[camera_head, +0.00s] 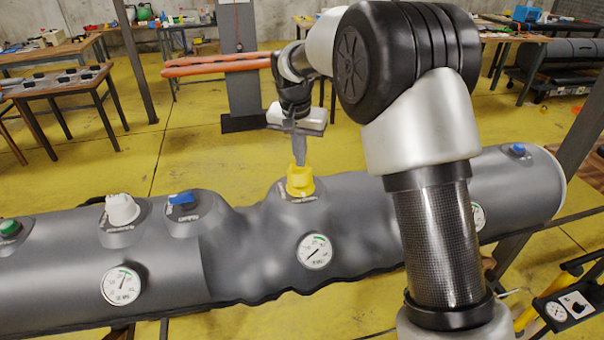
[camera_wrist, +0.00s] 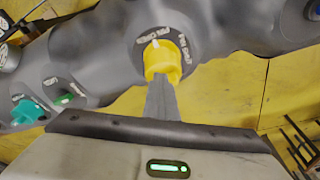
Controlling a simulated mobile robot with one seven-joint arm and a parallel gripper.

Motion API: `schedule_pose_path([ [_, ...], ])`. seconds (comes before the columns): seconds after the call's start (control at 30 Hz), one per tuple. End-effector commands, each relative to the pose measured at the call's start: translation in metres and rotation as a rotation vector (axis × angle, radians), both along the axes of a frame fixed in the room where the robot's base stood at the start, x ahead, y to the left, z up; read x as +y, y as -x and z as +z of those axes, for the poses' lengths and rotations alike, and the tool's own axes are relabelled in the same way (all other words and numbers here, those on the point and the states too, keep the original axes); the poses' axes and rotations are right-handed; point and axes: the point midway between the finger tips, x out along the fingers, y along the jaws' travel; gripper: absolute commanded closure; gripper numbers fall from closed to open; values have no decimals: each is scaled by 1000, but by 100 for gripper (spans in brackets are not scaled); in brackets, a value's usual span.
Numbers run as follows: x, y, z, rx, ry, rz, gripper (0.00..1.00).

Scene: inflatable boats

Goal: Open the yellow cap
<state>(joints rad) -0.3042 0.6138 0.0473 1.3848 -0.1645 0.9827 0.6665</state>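The yellow cap (camera_head: 300,182) sits upright on a dark collar on top of the grey inflatable tube (camera_head: 255,240), near the middle of the head view. It also shows in the upper middle of the wrist view (camera_wrist: 163,58). My gripper (camera_head: 299,162) comes down from above, with its fingertips at the top of the cap. In the wrist view my gripper's fingers (camera_wrist: 161,84) appear as one narrow grey shape overlapping the cap's near edge. I cannot tell whether they are closed on the cap or only against it.
Along the tube are a blue valve (camera_head: 181,198), a white cap (camera_head: 121,209), a green cap (camera_head: 10,228) and another blue cap (camera_head: 518,148) at right. A round gauge (camera_head: 315,251) sits below the yellow cap. Tables (camera_head: 65,84) stand behind on the yellow floor.

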Motion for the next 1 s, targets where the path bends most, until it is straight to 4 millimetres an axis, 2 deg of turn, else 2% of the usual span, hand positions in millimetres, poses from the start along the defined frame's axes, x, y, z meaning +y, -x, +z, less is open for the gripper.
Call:
schedule_pose_path([
  [0.03, -3, 4, -8, 9, 5, -1, 100],
  [0.7, -11, 36, 30, -1, 2, 2, 100],
  [1.0, -12, 40, 32, 0, 1, 2, 100],
])
